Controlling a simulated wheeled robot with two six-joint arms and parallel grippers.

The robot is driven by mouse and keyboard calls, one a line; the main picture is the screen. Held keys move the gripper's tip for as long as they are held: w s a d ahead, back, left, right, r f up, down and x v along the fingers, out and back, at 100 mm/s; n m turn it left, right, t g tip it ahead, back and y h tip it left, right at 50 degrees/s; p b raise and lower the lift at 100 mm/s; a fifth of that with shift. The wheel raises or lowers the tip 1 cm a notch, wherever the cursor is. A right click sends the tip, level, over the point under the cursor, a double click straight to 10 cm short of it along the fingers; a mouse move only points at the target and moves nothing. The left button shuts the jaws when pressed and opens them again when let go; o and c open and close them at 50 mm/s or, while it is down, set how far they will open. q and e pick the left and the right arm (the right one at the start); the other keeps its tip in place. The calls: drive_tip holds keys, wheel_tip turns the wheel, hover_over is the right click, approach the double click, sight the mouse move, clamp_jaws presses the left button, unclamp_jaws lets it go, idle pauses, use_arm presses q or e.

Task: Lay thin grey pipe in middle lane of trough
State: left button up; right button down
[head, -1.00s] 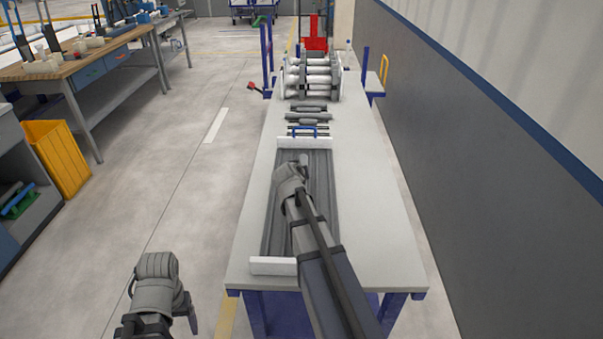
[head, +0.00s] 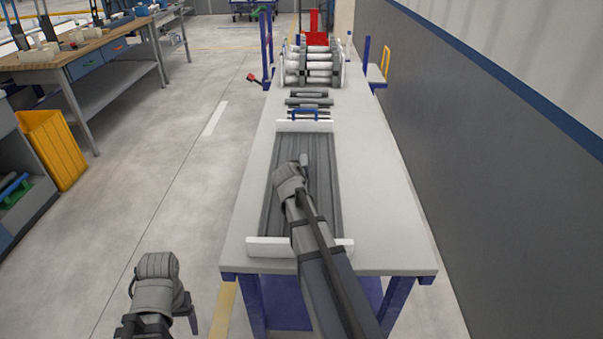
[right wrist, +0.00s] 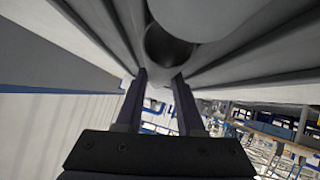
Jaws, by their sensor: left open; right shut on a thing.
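The trough (head: 325,195) lies lengthwise on the table, dark grey and ribbed into lanes, with a white piece across each end. My right gripper, seen in the right wrist view (right wrist: 161,82), is shut on a grey pipe (right wrist: 157,90), of which little shows between the fingers. Larger grey round shapes and a dark opening lie beyond the fingertips in the wrist view. My left gripper (head: 160,322) is open, low at the left, off the table.
Beyond the trough, several dark grey pipes (head: 308,103) lie across the table (head: 385,205), with a blue handle-like piece (head: 309,114). A rack of white rollers (head: 313,65) stands at the far end. The table's right side is clear. A wall (head: 470,170) runs along the right.

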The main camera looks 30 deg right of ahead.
drive_tip(key=shift+c, duration=2.2)
unclamp_jaws()
drive_tip(key=shift+s+f, duration=0.1)
drive_tip(key=shift+a, duration=0.1)
drive_tip(key=p+v, duration=0.4)
drive_tip(key=v, duration=0.4)
drive_tip(key=shift+d+p, duration=0.25)
drive_tip(key=shift+p, duration=0.05)
